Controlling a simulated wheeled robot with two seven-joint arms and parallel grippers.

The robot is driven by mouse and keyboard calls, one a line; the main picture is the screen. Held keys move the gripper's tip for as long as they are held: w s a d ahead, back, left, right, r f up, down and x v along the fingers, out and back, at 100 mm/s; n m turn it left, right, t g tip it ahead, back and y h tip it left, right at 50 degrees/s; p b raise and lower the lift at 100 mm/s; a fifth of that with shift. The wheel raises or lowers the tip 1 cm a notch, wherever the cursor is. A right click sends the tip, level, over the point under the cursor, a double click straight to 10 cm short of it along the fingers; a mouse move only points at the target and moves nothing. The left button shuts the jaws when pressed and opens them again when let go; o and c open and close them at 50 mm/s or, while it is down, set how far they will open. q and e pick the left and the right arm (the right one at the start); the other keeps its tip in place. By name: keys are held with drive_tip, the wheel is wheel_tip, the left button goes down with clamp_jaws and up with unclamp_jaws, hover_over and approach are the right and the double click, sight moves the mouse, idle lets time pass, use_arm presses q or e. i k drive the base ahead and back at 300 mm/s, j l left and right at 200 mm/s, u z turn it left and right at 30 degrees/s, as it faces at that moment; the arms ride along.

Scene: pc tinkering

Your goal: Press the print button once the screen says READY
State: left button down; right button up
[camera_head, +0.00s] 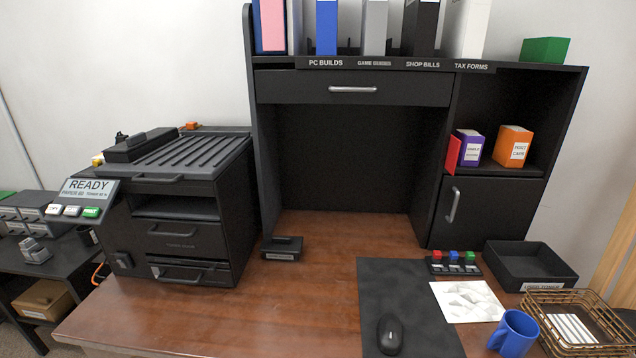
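A black printer (180,205) stands on the left of the wooden desk. Its tilted panel (110,190) juts out at the printer's left. The screen (87,188) on it reads READY, with a smaller line on paper and toner below that is hard to read. Under the screen sit two white buttons (72,210) and, at the right end, a green button (91,212) with small lettering that seems to read PRINT. Nothing covers the panel or the buttons. Neither of my grippers shows in this view.
A small black box (282,248) lies right of the printer. A mouse (390,333), blue mug (513,334), black tray (530,266) and wire basket (583,322) are at the right. A lower side table (62,262) stands left, below the panel. The space before the panel looks clear.

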sight(93, 212)
drive_tip(key=u, duration=1.55)
